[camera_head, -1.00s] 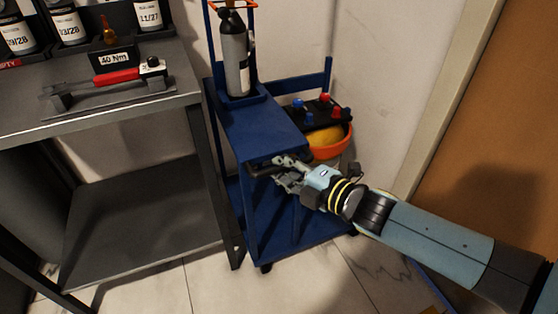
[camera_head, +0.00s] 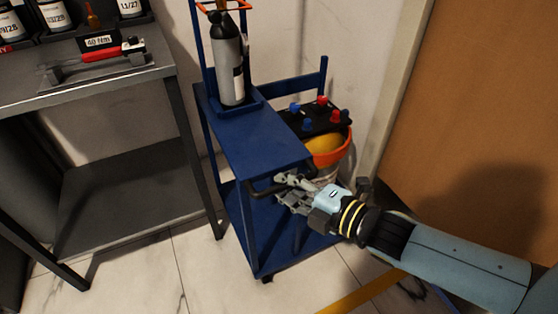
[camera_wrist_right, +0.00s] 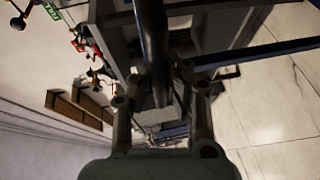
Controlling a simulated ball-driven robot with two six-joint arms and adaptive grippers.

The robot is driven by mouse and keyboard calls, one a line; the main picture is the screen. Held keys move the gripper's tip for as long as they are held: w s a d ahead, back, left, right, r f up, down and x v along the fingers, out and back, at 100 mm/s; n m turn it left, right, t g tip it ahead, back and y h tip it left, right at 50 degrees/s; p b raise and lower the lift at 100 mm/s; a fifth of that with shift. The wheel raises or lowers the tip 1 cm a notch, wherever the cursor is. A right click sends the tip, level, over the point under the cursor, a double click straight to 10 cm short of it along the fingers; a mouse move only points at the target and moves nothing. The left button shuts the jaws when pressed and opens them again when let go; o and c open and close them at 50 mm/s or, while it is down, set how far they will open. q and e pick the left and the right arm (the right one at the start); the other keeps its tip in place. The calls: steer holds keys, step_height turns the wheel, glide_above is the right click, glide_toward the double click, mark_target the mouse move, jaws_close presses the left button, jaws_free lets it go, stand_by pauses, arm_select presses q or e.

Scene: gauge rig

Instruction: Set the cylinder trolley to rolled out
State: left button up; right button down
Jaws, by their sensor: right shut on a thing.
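The blue cylinder trolley (camera_head: 262,142) stands on the floor beside the grey bench, with its front towards me. A grey and black gas cylinder (camera_head: 228,68) stands upright at its back. My right gripper (camera_head: 283,189) is shut on the dark handle bar (camera_head: 260,191) at the trolley's front edge. In the right wrist view the dark bar (camera_wrist_right: 154,45) runs between the fingers of the gripper (camera_wrist_right: 160,108). My left gripper is not in view.
The grey bench (camera_head: 85,92) stands left, with a torque wrench (camera_head: 100,54) on top. A brown door (camera_head: 490,110) is right. Yellow tape (camera_head: 362,292) marks the floor in front.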

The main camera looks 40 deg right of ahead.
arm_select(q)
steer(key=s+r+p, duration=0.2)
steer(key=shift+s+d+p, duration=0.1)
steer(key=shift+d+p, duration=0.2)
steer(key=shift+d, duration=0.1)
arm_select(e)
steer(key=s+a, duration=0.3)
steer(key=s, duration=1.3)
steer(key=shift+a, duration=0.4)
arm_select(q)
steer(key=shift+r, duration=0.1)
arm_select(e)
steer(key=shift+w, duration=0.1)
steer(key=c, duration=1.3)
jaws_free()
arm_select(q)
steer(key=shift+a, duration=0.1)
arm_select(e)
steer(key=v, duration=1.2)
